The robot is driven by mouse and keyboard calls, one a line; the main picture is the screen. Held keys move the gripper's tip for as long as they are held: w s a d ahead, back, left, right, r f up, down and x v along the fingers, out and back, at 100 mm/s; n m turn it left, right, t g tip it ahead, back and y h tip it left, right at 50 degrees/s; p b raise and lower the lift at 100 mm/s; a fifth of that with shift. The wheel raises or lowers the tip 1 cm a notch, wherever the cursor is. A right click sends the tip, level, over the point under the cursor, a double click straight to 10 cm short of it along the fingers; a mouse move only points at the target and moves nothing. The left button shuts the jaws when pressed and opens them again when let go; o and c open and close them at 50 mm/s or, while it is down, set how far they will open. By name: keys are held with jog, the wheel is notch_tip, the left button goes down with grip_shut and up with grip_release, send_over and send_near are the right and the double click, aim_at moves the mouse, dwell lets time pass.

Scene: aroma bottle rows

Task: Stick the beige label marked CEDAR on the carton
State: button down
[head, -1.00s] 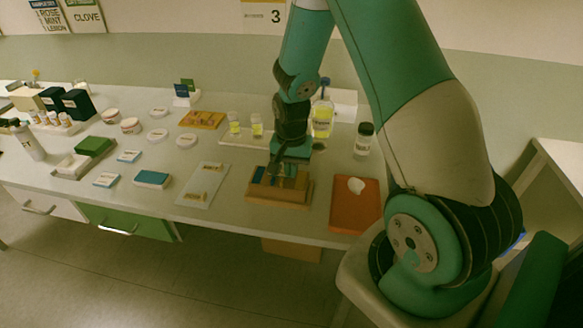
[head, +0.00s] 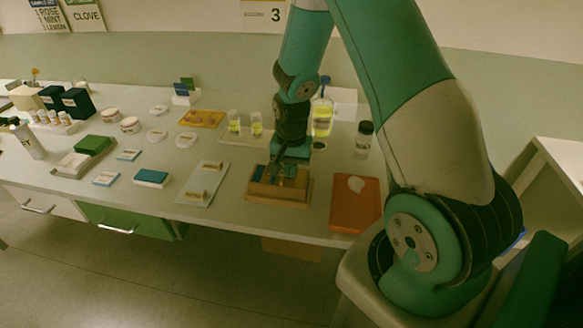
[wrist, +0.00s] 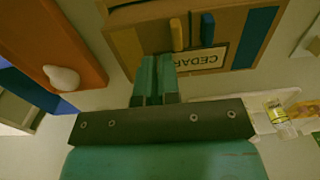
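An orange pad (head: 346,212) with a white lump lies right of the carton. A pale sheet (head: 187,199) with small beige pieces lies left. Yellow-filled bottles (head: 322,120) and a dark-capped jar (head: 363,140) stand behind. The table's front edge is close.

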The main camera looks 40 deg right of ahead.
dwell(0.4)
jog(key=c, duration=1.3)
grip_release()
jog(key=shift+f, duration=0.1)
jog(key=shift+o, duration=0.2)
jog(key=shift+r, duration=0.2)
jog(key=shift+r+p, duration=3.3)
jog(key=shift+r, duration=0.6)
